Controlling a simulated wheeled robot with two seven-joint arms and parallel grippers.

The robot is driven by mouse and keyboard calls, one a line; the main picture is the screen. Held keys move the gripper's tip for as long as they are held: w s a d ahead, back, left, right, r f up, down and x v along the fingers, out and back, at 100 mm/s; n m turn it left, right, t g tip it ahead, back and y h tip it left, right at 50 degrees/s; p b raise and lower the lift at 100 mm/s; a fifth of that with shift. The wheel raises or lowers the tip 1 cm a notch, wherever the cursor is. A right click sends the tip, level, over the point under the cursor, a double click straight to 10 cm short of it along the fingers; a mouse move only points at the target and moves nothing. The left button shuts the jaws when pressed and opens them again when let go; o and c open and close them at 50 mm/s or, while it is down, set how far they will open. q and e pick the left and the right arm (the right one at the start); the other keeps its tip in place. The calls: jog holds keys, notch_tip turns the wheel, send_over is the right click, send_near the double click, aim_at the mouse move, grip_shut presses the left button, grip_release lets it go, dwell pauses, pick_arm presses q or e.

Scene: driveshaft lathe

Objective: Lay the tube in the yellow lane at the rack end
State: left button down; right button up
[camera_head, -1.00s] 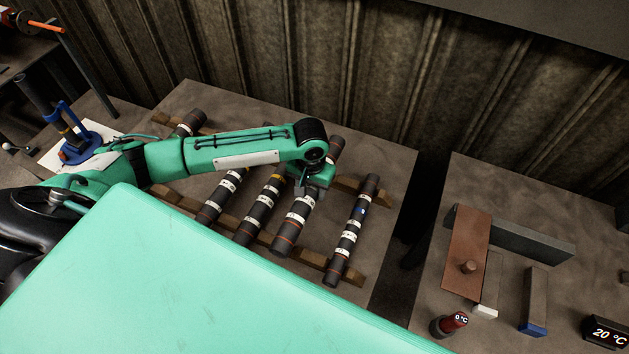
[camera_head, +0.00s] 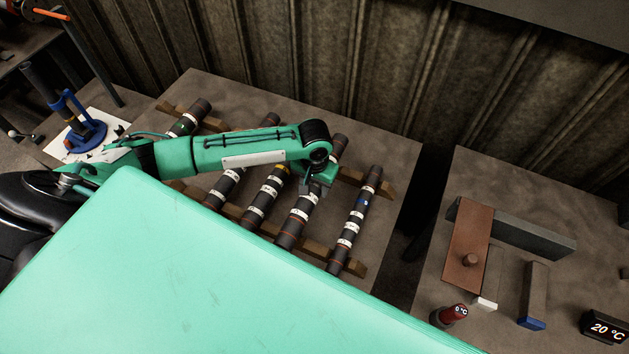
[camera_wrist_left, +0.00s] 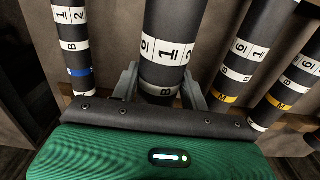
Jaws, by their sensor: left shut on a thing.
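My left gripper (camera_head: 310,188) is shut around the middle of a dark tube (camera_head: 295,222) with white lettered bands. In the left wrist view the held tube (camera_wrist_left: 168,35) stands between the two grey fingers (camera_wrist_left: 162,88). The tube lies over the wooden rack (camera_head: 318,251), roughly parallel to its neighbours; I cannot tell whether it touches the rails. A blue-marked tube (camera_head: 356,218) is to its right and a yellow-banded tube (camera_head: 266,195) to its left, both apart from it. No separate yellow lane marking can be made out. My right gripper is out of view.
Another tube (camera_head: 223,186) lies farther left on the rack. A blue stand (camera_head: 82,135) is at the left. A separate table at right holds a brown plate (camera_head: 467,243), a red bottle (camera_head: 453,314) and a temperature display (camera_head: 605,329).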

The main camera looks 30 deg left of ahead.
pick_arm(q)
jog(key=shift+f, duration=1.1)
jog(key=shift+f+b, duration=0.45)
jog(key=shift+f, duration=1.1)
jog(key=c, duration=0.8)
grip_release()
jog(key=shift+o, duration=0.7)
jog(key=shift+s+f, duration=0.1)
jog(key=shift+f, duration=0.05)
notch_tip(320, 180, up, 14)
jog(key=b, duration=0.2)
jog(key=shift+b, duration=0.35)
